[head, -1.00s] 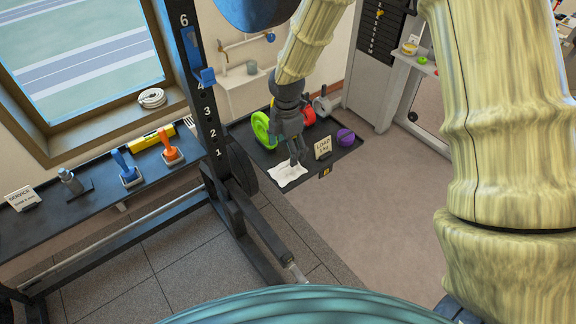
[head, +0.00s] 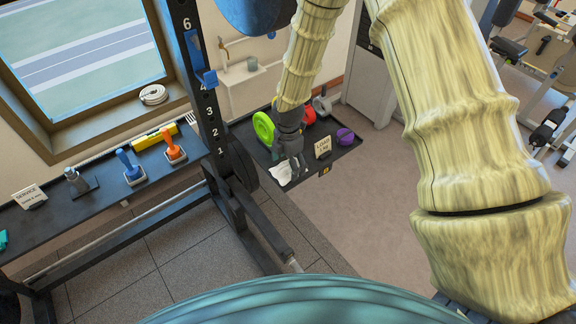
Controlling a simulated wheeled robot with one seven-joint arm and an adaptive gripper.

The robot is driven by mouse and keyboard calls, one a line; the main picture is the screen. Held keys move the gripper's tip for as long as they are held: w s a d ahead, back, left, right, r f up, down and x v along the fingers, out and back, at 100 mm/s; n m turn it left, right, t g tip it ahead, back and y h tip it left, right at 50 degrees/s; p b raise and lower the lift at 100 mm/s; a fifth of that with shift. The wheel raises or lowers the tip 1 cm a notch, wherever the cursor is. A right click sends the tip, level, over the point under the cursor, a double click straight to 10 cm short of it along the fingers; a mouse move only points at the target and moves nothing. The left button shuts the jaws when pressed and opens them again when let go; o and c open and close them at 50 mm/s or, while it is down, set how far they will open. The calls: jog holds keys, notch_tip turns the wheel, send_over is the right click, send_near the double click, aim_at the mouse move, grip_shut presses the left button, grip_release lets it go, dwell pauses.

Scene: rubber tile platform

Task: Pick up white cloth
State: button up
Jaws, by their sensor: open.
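The white cloth (head: 281,174) lies on a dark tray shelf (head: 310,172) near its front left corner. My gripper (head: 293,168) points down at the cloth's right part and covers some of it. The gripper is open. Whether its fingertips touch the cloth I cannot tell from this view.
A green ring (head: 263,128), a red object (head: 309,115), a purple object (head: 345,136) and a "LOAD" sign (head: 323,147) share the tray. A numbered black upright (head: 205,100) stands close on the left. A long dark shelf (head: 105,200) holds blue-handled and orange-handled tools.

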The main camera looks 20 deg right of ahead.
jog(key=shift+f, duration=0.35)
jog(key=shift+s, duration=0.15)
jog(key=c, duration=1.4)
jog(key=shift+a, duration=0.1)
